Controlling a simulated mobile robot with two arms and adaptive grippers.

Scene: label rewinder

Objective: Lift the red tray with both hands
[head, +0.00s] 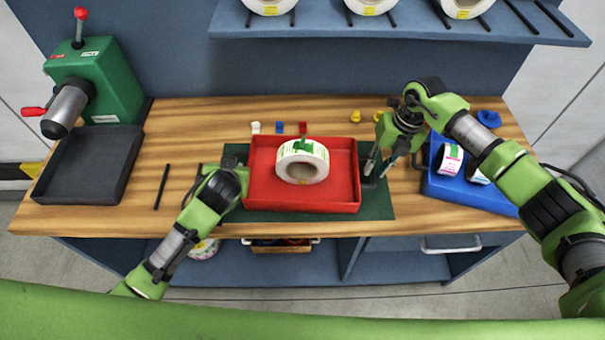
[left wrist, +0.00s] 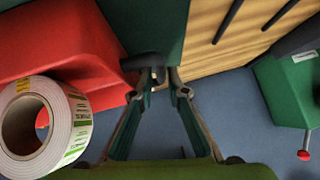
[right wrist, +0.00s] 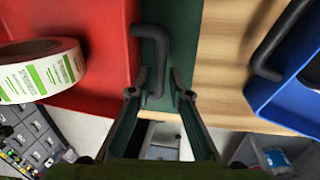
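The red tray (head: 331,198) rests on a dark green mat with a white label roll (head: 302,161) in it. It has a dark handle on each short side. My right gripper (right wrist: 159,95) is open, its fingers on either side of the right handle (right wrist: 150,32), with gaps showing. My left gripper (left wrist: 162,80) is at the left handle (left wrist: 142,63), its fingertips close together. Whether they press on the handle cannot be told. In the head view my left wrist hides the left handle. The tray also shows in both wrist views (left wrist: 45,42) (right wrist: 95,40).
A blue bin (head: 470,193) with label rolls stands right of the mat (head: 378,205). A black tray (head: 85,165) and a green machine (head: 105,80) stand at the left. Small coloured pieces lie behind the red tray. A shelf (head: 400,25) with rolls hangs above the back.

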